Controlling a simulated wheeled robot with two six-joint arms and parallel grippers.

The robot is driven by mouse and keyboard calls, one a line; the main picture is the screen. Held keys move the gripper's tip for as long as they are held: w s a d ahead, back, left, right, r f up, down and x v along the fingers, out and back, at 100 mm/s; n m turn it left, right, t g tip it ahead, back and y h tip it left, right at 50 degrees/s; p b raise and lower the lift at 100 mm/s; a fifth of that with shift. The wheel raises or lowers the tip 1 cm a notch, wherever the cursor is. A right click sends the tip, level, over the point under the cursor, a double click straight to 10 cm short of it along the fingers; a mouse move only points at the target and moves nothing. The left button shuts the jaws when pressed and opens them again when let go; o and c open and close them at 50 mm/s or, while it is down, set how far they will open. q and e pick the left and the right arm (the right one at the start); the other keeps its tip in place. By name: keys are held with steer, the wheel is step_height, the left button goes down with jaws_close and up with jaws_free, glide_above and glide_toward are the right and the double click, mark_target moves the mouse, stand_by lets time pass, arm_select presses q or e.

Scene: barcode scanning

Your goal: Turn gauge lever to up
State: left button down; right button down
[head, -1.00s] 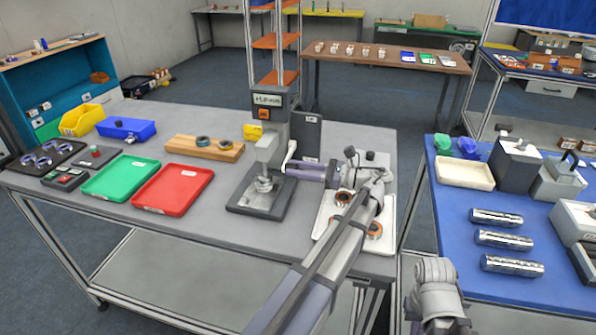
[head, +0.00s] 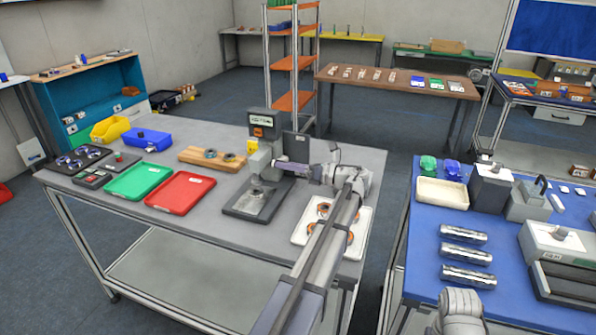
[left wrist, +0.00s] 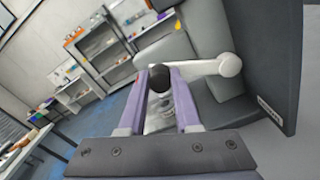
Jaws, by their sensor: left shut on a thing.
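The gauge (head: 262,121) is a grey stand with a small display on a dark base plate (head: 240,203), at the middle of the grey table. In the left wrist view its lever (left wrist: 205,67) is a light grey arm with a black knob (left wrist: 161,77) at its end, running roughly sideways from a round pivot on the gauge's side. My left gripper (head: 280,167) reaches the gauge from the right. Its purple fingers (left wrist: 162,95) are shut around the knob end of the lever. The lever is mostly hidden by the gripper in the head view.
Left of the gauge are a red tray (head: 180,193), a green tray (head: 139,181) and a wooden block (head: 212,160). A white tray (head: 301,229) with orange-ringed parts lies under my left arm. A blue table (head: 420,270) with metal cylinders (head: 466,254) stands at right.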

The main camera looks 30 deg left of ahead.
arm_select(q)
steer(key=shift+w+a+r+m+p, duration=0.1)
steer(key=shift+w+r+m+p, duration=0.25)
steer(key=shift+m, duration=0.2)
steer(key=shift+w+r+m+p, duration=0.1)
steer(key=shift+r+m+p, duration=0.15)
steer(key=shift+r+m, duration=0.25)
steer(key=shift+w, duration=0.1)
steer(key=c, duration=0.6)
jaws_free()
steer(key=v, duration=0.7)
steer(key=shift+d, duration=0.4)
steer(key=shift+f, duration=0.1)
